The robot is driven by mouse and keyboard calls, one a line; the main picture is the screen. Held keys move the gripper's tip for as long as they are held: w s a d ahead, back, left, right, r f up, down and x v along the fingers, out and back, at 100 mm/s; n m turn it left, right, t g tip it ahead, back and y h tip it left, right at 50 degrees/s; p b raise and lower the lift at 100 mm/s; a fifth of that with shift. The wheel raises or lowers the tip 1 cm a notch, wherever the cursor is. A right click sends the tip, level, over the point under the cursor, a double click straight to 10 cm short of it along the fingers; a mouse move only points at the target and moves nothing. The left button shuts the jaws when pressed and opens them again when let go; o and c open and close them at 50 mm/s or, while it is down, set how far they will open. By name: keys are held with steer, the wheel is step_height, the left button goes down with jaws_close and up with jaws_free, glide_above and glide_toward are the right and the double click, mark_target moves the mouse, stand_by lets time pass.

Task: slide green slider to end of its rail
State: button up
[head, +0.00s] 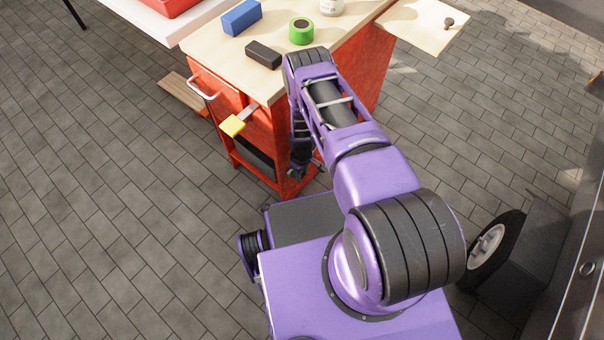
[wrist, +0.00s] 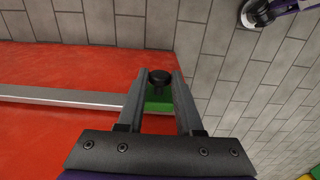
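The green slider (wrist: 157,104) with a round black knob (wrist: 160,77) is on the red side panel of the bench in the wrist view, near the panel's right edge. A pale metal rail (wrist: 60,96) runs from the left picture edge to beside it. My gripper (wrist: 162,80) has one finger on each side of the knob. The gap at the tips looks about as wide as the knob, but I cannot tell whether they touch it. In the head view my gripper (head: 298,172) is low beside the bench, mostly hidden by my arm.
The wooden workbench (head: 210,47) holds a blue block (head: 242,17), a dark block (head: 263,54), a green ring (head: 301,31) and a white jar (head: 331,6). A yellow-ended piece (head: 232,126) and a metal handle (head: 201,88) stick out from its front. Open paved floor (head: 100,180) lies left.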

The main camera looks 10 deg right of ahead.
jaws_close()
stand_by(1.0)
